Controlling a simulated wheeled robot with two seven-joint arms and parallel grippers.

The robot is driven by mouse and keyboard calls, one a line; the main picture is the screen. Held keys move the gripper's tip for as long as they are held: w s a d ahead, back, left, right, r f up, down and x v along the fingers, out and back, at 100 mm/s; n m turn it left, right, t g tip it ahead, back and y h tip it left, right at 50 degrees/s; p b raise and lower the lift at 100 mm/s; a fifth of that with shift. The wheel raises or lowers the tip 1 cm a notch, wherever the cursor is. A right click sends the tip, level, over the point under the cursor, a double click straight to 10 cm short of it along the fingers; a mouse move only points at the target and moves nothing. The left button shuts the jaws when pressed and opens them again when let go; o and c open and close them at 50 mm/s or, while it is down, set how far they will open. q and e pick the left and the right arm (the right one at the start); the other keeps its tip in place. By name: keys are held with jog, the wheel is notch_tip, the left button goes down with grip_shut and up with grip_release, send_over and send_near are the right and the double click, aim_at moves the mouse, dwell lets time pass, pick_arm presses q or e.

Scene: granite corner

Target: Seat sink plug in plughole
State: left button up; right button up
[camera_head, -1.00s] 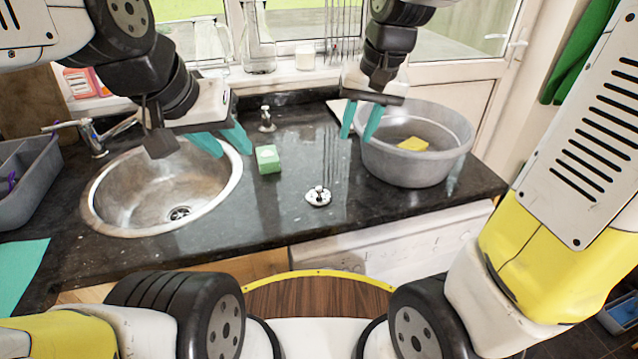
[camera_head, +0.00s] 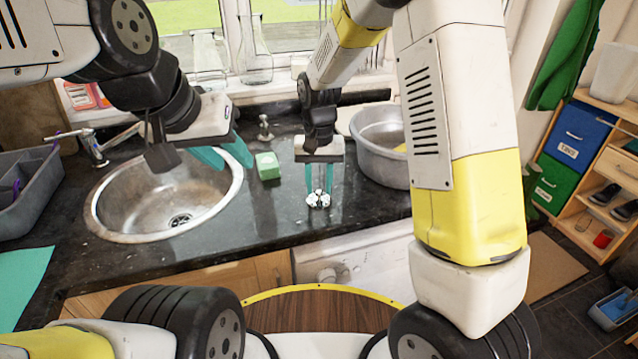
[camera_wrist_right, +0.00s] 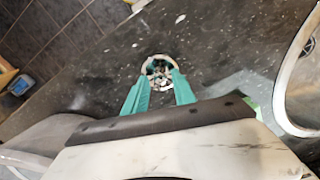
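The sink plug (camera_head: 318,199), a small pale disc with dark and metallic parts, lies on the dark counter right of the sink. My right gripper (camera_head: 319,188) points down over it with its teal fingers apart. In the right wrist view the plug (camera_wrist_right: 160,72) shows between and just beyond the fingertips (camera_wrist_right: 159,78); I cannot tell whether they touch it. The plughole (camera_head: 180,220) is visible and uncovered at the bottom of the round steel sink (camera_head: 130,200). My left gripper (camera_head: 225,157) is open and empty above the sink's right rim.
A green sponge block (camera_head: 267,166) sits between sink and plug. A grey bowl (camera_head: 382,160) stands right of the right gripper, partly hidden by my arm. The tap (camera_head: 92,148) is behind the sink. A grey caddy (camera_head: 30,185) and teal cloth (camera_head: 22,285) lie left.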

notch_tip(320, 180, down, 2)
jog(key=shift+c, duration=0.2)
grip_shut()
jog(key=shift+r, duration=0.8)
notch_tip(320, 180, up, 2)
jog(key=shift+r, duration=0.15)
jog(key=s+d+r, duration=0.1)
jog(key=s, duration=1.5)
jog(key=shift+d, duration=0.15)
